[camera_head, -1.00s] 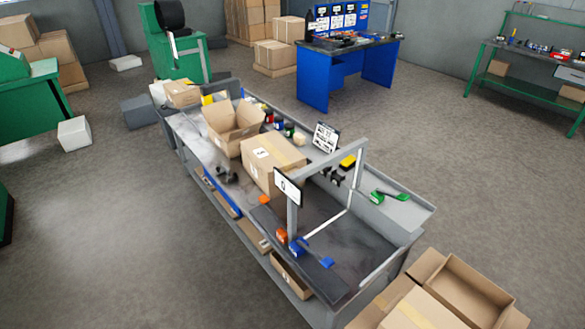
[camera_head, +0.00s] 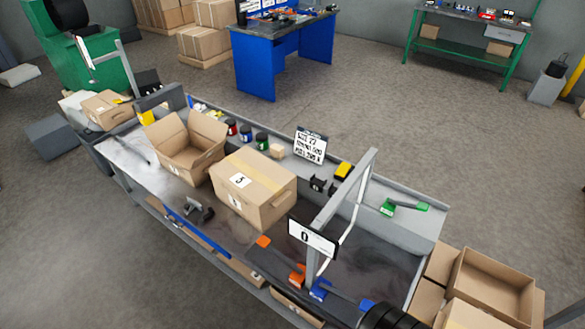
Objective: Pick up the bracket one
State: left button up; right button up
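A small dark grey metal piece (camera_head: 197,211) that looks like a bracket lies on the bench (camera_head: 135,160), left of the closed box marked 3 (camera_head: 252,187). Two small black pieces (camera_head: 322,185) stand on the back ledge and could also be brackets; they are too small to tell. A black rounded part, which looks like part of my arm, shows at the bottom edge right of centre. No gripper fingers are in view.
An open box (camera_head: 187,146) stands left of the closed box. A grey frame with a sign (camera_head: 312,238) rises above the dark mat. Orange (camera_head: 297,276), blue (camera_head: 319,290) and green (camera_head: 402,207) tools lie nearby. Empty cartons (camera_head: 490,285) stand at the right.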

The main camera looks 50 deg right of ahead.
aim_at(316, 184)
jog(key=i, duration=1.9)
jog(key=z, duration=3.25)
